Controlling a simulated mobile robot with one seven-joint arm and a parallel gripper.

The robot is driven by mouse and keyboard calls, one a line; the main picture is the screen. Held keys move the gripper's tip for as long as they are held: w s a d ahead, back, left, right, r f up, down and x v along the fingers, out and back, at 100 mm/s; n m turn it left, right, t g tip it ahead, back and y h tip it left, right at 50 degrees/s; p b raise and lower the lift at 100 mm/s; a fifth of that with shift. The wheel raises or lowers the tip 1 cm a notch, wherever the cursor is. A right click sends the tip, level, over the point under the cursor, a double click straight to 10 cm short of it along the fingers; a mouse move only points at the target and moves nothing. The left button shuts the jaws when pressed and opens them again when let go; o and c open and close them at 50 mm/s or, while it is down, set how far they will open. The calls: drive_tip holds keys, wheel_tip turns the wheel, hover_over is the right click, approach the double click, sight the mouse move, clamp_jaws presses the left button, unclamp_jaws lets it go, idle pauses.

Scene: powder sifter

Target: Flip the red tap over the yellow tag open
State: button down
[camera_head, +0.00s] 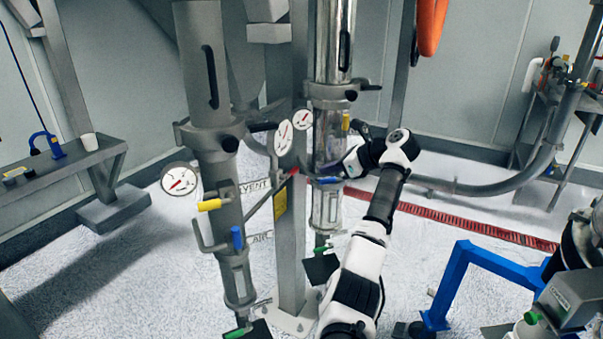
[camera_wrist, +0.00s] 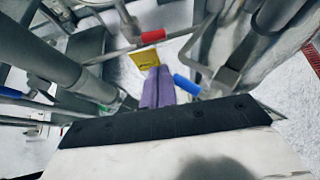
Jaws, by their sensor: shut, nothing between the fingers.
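The red tap handle (camera_head: 293,171) sits at the upper end of a slanted grey lever, just above the yellow tag (camera_head: 280,203) on the grey post. In the wrist view the red handle (camera_wrist: 153,36) is on a bar beyond the yellow tag (camera_wrist: 146,60). My gripper (camera_wrist: 158,70) has purple fingers, shut together and empty. Their tips appear just in front of the tag in that view, apart from the red handle as far as I can tell. In the head view my gripper (camera_head: 342,165) is right of the red handle, partly hidden by my wrist.
A blue handle (camera_wrist: 187,85) is close right of my fingers in the wrist view. In the head view, a yellow handle (camera_head: 209,205), another blue handle (camera_head: 237,238) and gauges (camera_head: 180,180) sit around the left pipe (camera_head: 207,90). Pipes crowd the space.

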sight(293, 172)
drive_tip(key=shift+s, duration=0.1)
drive_tip(key=p+x, duration=0.2)
drive_tip(key=x, duration=0.8)
